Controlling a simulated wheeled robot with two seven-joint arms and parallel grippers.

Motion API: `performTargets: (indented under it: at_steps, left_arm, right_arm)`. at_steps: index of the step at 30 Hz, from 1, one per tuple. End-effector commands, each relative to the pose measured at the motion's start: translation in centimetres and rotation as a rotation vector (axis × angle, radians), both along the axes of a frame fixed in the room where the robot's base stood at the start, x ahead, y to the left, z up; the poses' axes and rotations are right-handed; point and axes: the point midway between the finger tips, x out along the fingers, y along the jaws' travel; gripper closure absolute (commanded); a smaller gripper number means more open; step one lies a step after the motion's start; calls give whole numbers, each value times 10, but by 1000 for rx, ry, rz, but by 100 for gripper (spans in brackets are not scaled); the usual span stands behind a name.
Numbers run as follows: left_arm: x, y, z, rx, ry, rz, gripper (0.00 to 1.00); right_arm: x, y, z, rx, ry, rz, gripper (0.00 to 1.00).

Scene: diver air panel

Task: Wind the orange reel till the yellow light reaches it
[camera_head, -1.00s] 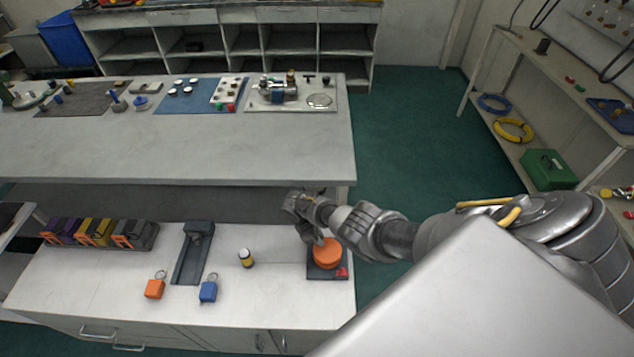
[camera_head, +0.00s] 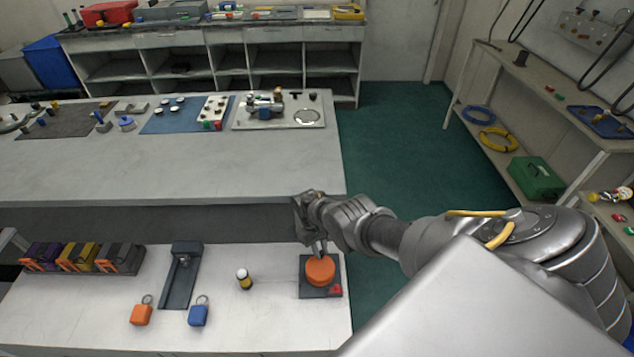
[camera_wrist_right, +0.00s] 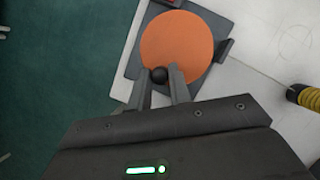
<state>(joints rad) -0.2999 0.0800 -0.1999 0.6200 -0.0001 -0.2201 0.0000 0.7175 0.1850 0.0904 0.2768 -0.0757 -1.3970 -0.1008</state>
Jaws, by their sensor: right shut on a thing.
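The orange reel (camera_head: 320,270) is a round disc on a dark square base near the right end of the front bench. The yellow light (camera_head: 244,279), a small yellow and black cylinder with a pale top, stands to the reel's left with a clear gap between them. It shows at the right edge of the right wrist view (camera_wrist_right: 309,96). My right gripper (camera_head: 320,250) is over the reel's far edge, its fingers shut on the small dark knob (camera_wrist_right: 159,75) on the orange disc (camera_wrist_right: 178,46). My left gripper is not in view.
A red piece (camera_head: 336,290) sits on the base's corner. A dark grey stand (camera_head: 181,276), an orange padlock (camera_head: 141,315) and a blue padlock (camera_head: 199,315) are left of the light. The bench between light and reel looks clear except for a faint thin line.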

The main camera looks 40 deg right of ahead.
Motion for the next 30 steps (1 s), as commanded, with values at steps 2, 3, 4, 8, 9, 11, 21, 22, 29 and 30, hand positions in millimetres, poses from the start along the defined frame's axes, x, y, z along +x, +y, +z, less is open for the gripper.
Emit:
performTargets:
  at_steps: [2,3,4,8,9,11,21,22,29,30]
  left_arm:
    - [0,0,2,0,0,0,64]
    - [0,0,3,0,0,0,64]
    - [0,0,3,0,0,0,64]
    - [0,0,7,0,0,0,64]
    - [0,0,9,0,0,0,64]
    - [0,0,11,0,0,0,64]
    - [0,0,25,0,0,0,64]
    - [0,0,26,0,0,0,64]
    - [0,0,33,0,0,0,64]
    - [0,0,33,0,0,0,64]
  right_arm:
    - [-3,-3,1,1,3,-73,100]
    - [-5,-4,1,0,4,-112,100]
    - [-5,-4,1,1,4,-141,100]
    - [-9,-7,1,1,3,-264,100]
    - [-11,-8,1,1,4,-300,100]
    - [-13,-9,1,1,4,-359,100]
    - [-24,-13,1,0,5,-648,100]
    - [-25,-13,1,0,4,-670,100]
    - [-30,-14,1,0,3,-795,100]
    - [-30,-14,1,1,3,-811,100]
